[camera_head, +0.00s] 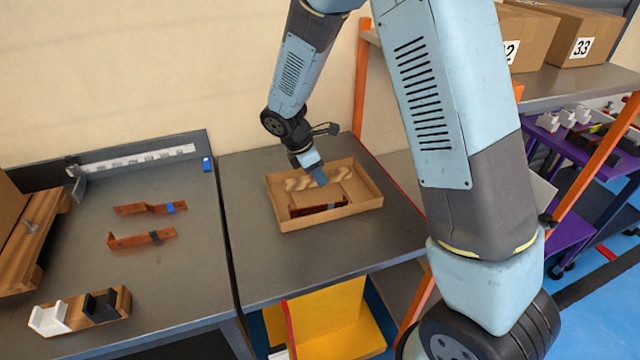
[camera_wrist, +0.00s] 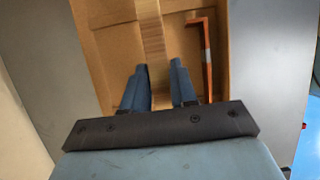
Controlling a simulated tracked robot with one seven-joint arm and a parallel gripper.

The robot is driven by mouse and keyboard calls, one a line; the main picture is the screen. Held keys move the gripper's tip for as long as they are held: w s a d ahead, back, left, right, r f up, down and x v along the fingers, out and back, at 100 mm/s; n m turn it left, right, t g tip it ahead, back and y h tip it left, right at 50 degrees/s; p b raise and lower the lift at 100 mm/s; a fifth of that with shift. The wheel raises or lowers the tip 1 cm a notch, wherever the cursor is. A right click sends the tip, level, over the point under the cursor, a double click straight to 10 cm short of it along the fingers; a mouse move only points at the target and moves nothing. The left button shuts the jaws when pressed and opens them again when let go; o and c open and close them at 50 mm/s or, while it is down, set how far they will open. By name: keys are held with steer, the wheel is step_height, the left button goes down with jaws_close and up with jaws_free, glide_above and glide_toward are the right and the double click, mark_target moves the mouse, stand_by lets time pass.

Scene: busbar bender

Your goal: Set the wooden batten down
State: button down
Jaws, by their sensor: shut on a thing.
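My gripper (camera_head: 319,176) points down into an open cardboard tray (camera_head: 345,211) on the middle table. In the wrist view, the wooden batten (camera_wrist: 152,38) is a pale, narrow strip running up from between the fingers of my gripper (camera_wrist: 162,80), which are shut on it. My fingers hide its near end.
A bent copper bar (camera_wrist: 207,62) with a grey band lies along one side of the tray. Two more copper bars (camera_head: 140,209) (camera_head: 130,240) lie on the left table, near a wooden block (camera_head: 123,300) with white and black holders. The middle table's front (camera_head: 290,265) is clear.

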steer(key=shift+w+d+f, duration=0.15)
steer(key=shift+w+f, duration=0.1)
steer(key=shift+f, duration=0.1)
steer(key=shift+w+d+f, duration=0.1)
steer(key=shift+w+f, duration=0.05)
steer(key=shift+f, duration=0.8)
steer(key=shift+w+d+f, duration=0.1)
steer(key=shift+f, duration=0.8)
steer(key=shift+f, duration=0.1)
steer(key=c, duration=0.9)
jaws_free()
steer(key=shift+a, duration=0.1)
steer(key=v, duration=1.1)
steer(key=shift+a+r, duration=0.1)
steer(key=shift+r, duration=0.15)
steer(key=shift+s+a+r, duration=0.1)
steer(key=shift+r, duration=0.25)
